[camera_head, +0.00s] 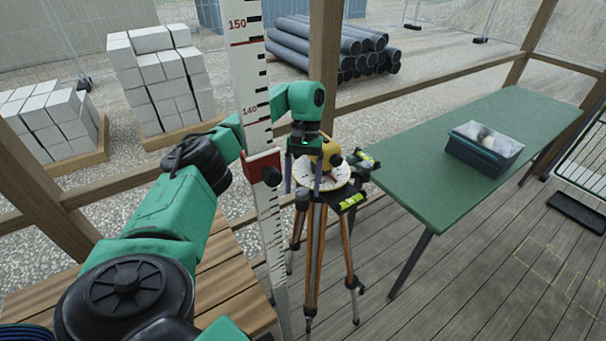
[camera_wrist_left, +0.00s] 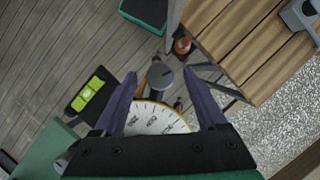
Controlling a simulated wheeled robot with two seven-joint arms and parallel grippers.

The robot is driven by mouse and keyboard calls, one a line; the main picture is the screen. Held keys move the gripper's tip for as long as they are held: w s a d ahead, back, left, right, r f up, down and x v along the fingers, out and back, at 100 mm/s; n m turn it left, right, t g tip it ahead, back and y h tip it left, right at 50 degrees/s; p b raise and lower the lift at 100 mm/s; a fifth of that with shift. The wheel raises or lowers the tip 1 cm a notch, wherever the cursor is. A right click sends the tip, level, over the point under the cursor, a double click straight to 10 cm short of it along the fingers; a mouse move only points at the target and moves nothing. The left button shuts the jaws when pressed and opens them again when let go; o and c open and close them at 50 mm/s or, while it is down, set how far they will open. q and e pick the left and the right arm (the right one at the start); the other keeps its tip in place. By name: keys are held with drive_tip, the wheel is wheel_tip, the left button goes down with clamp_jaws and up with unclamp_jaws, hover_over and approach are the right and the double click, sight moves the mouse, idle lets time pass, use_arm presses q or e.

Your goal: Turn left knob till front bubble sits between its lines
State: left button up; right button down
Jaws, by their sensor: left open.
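The tripod carries a levelling head with a white round dial (camera_head: 328,178) and a yellow instrument (camera_head: 327,157). The front vial (camera_head: 351,201) is yellow-green on a black mount; it also shows in the left wrist view (camera_wrist_left: 88,92). Its bubble is too small to place against the lines. The dark left knob (camera_head: 302,198) is at the dial's left edge. My left gripper (camera_head: 303,186) points down above this knob, its purple fingers apart. In the left wrist view, the knob (camera_wrist_left: 160,76) shows between the open fingertips; contact cannot be told. My right gripper is out of view.
A measuring staff (camera_head: 250,80) with a red clamp (camera_head: 261,165) stands close left of the tripod. A wooden bench (camera_head: 225,275) is at lower left. A green table (camera_head: 440,170) bearing a case (camera_head: 484,152) is at right. A second vial (camera_head: 366,158) sits behind the dial.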

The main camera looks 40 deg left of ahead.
use_arm(q)
drive_tip(key=p+v, duration=0.1)
drive_tip(key=v, duration=0.6)
idle(0.4)
